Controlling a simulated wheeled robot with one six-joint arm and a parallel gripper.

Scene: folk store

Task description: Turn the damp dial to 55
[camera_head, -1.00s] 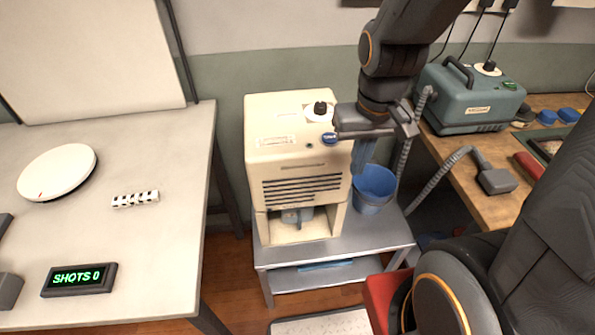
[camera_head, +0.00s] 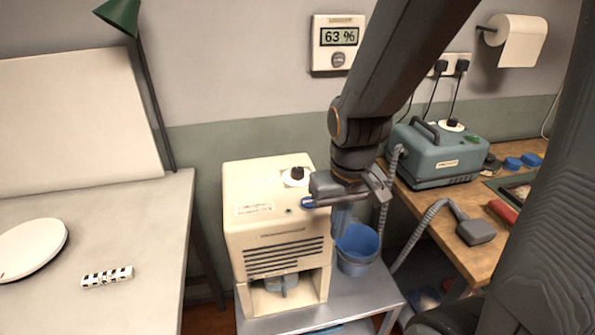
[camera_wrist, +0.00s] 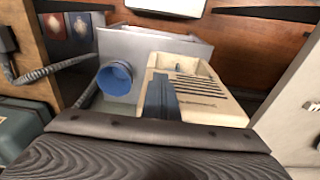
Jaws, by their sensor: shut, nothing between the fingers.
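A cream box-shaped machine (camera_head: 275,222) stands on a low grey metal stand. On its top is a black knob on a white disc (camera_head: 296,176), which looks like the damp dial; its setting is too small to read. A wall display (camera_head: 339,37) reads 63 %. My gripper (camera_head: 342,226) is shut and empty, its blue-grey fingers pointing down beside the machine's right edge, right of the knob. In the wrist view, the shut fingers (camera_wrist: 160,97) overlap the machine (camera_wrist: 200,90); the knob does not show there.
A blue bucket (camera_head: 357,250) stands right of the machine, close to my fingers. A teal machine (camera_head: 435,152) with a grey hose sits on the wooden bench at right. A white table (camera_head: 150,215) with a round plate (camera_head: 32,247) is at left.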

